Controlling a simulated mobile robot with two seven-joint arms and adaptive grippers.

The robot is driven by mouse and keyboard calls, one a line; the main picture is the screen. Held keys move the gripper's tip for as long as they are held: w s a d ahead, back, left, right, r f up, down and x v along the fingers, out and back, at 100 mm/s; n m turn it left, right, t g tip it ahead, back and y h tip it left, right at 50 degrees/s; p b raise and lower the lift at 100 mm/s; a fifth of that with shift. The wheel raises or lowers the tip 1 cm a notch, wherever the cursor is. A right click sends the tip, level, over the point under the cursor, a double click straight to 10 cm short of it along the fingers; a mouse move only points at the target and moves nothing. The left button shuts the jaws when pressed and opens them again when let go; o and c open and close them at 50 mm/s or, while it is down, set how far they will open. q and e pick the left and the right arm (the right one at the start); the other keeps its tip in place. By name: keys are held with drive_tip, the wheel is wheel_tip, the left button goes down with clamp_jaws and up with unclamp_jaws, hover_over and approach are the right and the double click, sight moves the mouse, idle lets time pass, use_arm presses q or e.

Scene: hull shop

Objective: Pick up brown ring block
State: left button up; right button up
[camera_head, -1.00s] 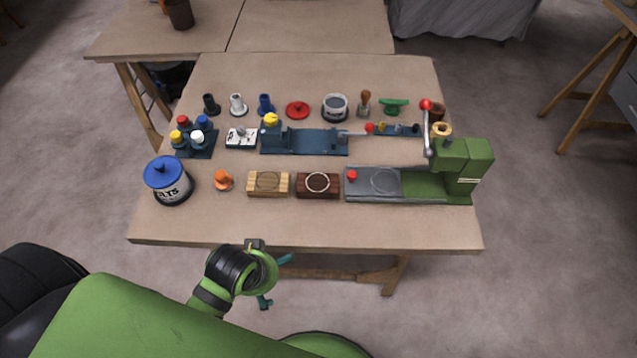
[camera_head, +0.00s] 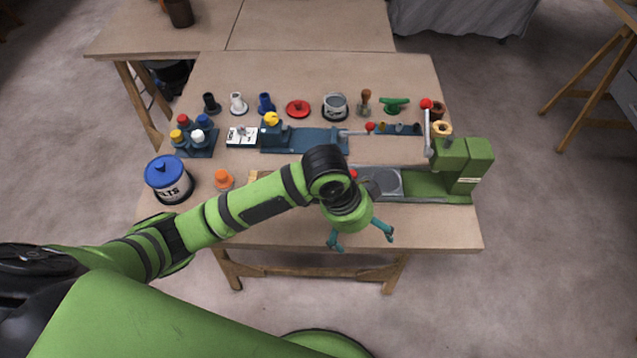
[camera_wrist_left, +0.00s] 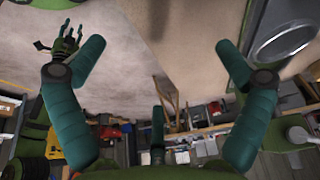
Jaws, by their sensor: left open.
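In the left wrist view the fingers of this gripper (camera_wrist_left: 160,55) are wide apart, and no ring block shows there. A small strip of the light wooden ring block (camera_head: 254,175) shows above my left forearm.
The green press (camera_head: 465,165) stands to the right of my wrist, with its grey plate (camera_head: 385,181) close by. An orange knob (camera_head: 223,179) and a blue-lidded tin (camera_head: 168,180) stand at left. The blue vise-like fixture (camera_head: 310,138) lies behind. The front right tabletop is clear.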

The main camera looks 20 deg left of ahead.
use_arm(q)
drive_tip(key=w+a, duration=0.1)
drive_tip(key=w+a+m+y, duration=0.1)
drive_tip(key=w, duration=0.1)
drive_tip(key=w+a+r+y, duration=0.1)
drive_tip(key=a, duration=0.1)
drive_tip(key=shift+w+r+g, duration=0.1)
drive_tip(key=shift+w+g, duration=0.15)
drive_tip(key=shift+g, duration=0.05)
drive_tip(key=w+a+r, duration=0.1)
drive_tip(key=a, duration=0.1)
drive_tip(key=w+a+r+y, duration=0.1)
drive_tip(key=w+a, duration=0.1)
drive_tip(key=w+a+r+y, duration=0.1)
drive_tip(key=a, duration=0.2)
drive_tip(key=shift+w+r+g, duration=0.1)
drive_tip(key=shift+w+g, duration=0.2)
drive_tip(key=shift+a, duration=0.15)
drive_tip(key=f, duration=0.2)
drive_tip(key=f+p, duration=0.1)
drive_tip(key=f, duration=0.3)
drive_tip(key=shift+s+a+f+p, duration=0.15)
drive_tip(key=shift+a+f+p, duration=0.05)
drive_tip(key=shift+a+p, duration=0.2)
drive_tip(key=shift+f, duration=0.25)
drive_tip(key=c, duration=1.2)
use_arm(e)
drive_tip(key=shift+s+d+r, duration=0.1)
drive_tip(key=shift+d+r, duration=0.15)
drive_tip(key=shift+r, duration=0.6)
